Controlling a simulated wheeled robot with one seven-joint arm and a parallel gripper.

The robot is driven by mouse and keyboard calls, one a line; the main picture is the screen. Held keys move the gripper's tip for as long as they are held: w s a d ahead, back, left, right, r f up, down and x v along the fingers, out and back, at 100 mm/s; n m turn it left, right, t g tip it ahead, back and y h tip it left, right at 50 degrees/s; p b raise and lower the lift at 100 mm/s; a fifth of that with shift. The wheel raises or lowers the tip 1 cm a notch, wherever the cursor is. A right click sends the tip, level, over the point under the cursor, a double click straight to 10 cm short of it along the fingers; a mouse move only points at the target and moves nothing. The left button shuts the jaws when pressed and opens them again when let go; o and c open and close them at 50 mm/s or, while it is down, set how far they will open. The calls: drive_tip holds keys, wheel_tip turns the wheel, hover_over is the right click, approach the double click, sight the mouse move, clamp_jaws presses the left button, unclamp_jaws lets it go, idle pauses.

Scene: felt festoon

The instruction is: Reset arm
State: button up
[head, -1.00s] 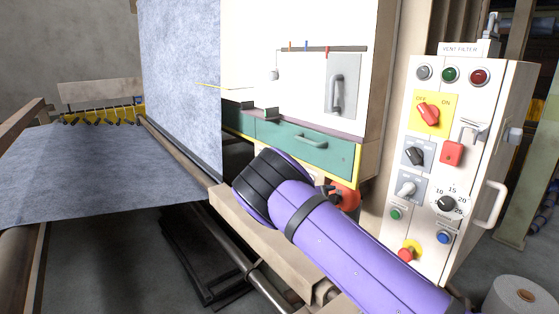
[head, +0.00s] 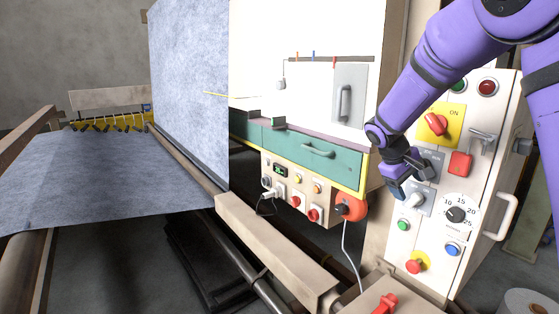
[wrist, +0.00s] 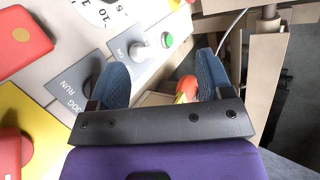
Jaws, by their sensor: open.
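My gripper (head: 401,184) is at the front of the vent filter control panel (head: 492,185), beside its grey rotary switches. In the wrist view its two blue fingers (wrist: 163,78) are spread apart with nothing held between them. A light grey switch knob (head: 414,201) is just by the fingertips; it also shows beyond them in the wrist view (wrist: 142,50). I cannot tell whether a finger touches it. The dark jog/run knob (wrist: 92,87) is close to the left finger in the wrist view. My purple arm comes down from the upper right and hides part of the panel's top.
The panel also bears a red switch on a yellow plate (head: 435,124), a timer dial (head: 457,215), a red button (head: 415,266) and a handle (head: 501,217). Left of it are a green drawer (head: 312,153), an orange-red disc (head: 351,206) and a beige beam (head: 275,252).

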drive_tip(key=s+r+m+t+y, duration=0.1)
drive_tip(key=s+r+y, duration=0.1)
drive_tip(key=s+r, duration=0.5)
drive_tip(key=s+r+m+t+y, duration=0.1)
drive_tip(key=s+r+m+y, duration=0.15)
drive_tip(key=s, duration=0.85)
drive_tip(key=s+a+t+y, duration=0.1)
drive_tip(key=s, duration=0.7)
drive_tip(key=s+a+r+m+t+y, duration=0.1)
drive_tip(key=s+a, duration=0.1)
drive_tip(key=s, duration=0.7)
drive_tip(key=shift+r, duration=0.3)
drive_tip(key=shift+a, duration=0.1)
